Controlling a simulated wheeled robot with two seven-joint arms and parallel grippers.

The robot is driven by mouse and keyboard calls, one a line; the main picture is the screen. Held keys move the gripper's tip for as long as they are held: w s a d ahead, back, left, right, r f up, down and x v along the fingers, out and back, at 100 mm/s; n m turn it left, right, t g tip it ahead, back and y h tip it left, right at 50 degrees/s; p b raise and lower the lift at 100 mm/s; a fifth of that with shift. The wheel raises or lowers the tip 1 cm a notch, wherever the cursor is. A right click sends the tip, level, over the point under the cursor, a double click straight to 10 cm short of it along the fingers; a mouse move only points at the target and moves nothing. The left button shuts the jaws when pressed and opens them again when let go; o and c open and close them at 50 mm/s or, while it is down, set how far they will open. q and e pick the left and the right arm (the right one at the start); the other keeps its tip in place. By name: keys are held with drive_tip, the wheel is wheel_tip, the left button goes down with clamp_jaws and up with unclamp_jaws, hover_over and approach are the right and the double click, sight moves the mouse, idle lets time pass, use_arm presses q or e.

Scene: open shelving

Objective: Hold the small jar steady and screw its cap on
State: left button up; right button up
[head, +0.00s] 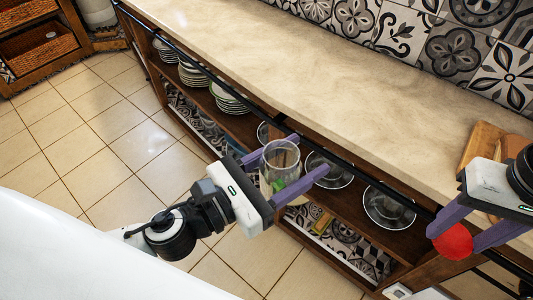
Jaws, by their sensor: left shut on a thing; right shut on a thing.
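The small jar (276,172) is clear, with something green and brown inside. It is in the middle of the head view, in front of the shelving. My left gripper (305,156) is shut on the jar, its purple fingers on either side of it. The jar looks roughly upright, and its top looks uncovered. A red cap (455,243) is at the lower right. My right gripper (441,237) is shut on the cap, well to the right of the jar and apart from it.
A beige countertop (290,90) runs diagonally behind the grippers, with a dark rail (215,85) along its front. Open shelves below hold stacked plates (229,98) and glass bowls (388,207). A wooden board (480,145) lies at the counter's right. The tiled floor (105,130) at left is clear.

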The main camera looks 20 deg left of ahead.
use_arm(q)
drive_tip(key=shift+w+d+r+m+g+h, duration=0.1)
drive_tip(key=shift+w+d+m+g+h, duration=0.1)
drive_tip(key=shift+d+m+g+h, duration=0.35)
drive_tip(key=shift+w+d+m+g+h, duration=0.15)
drive_tip(key=shift+d+h, duration=0.2)
drive_tip(key=shift+d, duration=0.4)
use_arm(e)
drive_tip(key=w+a+r, duration=0.2)
drive_tip(key=a+r, duration=0.2)
drive_tip(key=a, duration=0.3)
drive_tip(key=w+a+r, duration=0.3)
drive_tip(key=a+r, duration=0.1)
drive_tip(key=a, duration=0.3)
drive_tip(key=s+a+r, duration=0.2)
drive_tip(key=a+r, duration=0.1)
drive_tip(key=a, duration=0.4)
drive_tip(key=s+a+r+m, duration=0.1)
drive_tip(key=s+a+r, duration=0.1)
drive_tip(key=a+r, duration=0.2)
drive_tip(key=a, duration=0.3)
drive_tip(key=shift+a+r, duration=0.2)
drive_tip(key=shift+f, duration=0.1)
drive_tip(key=shift+f, duration=1.95)
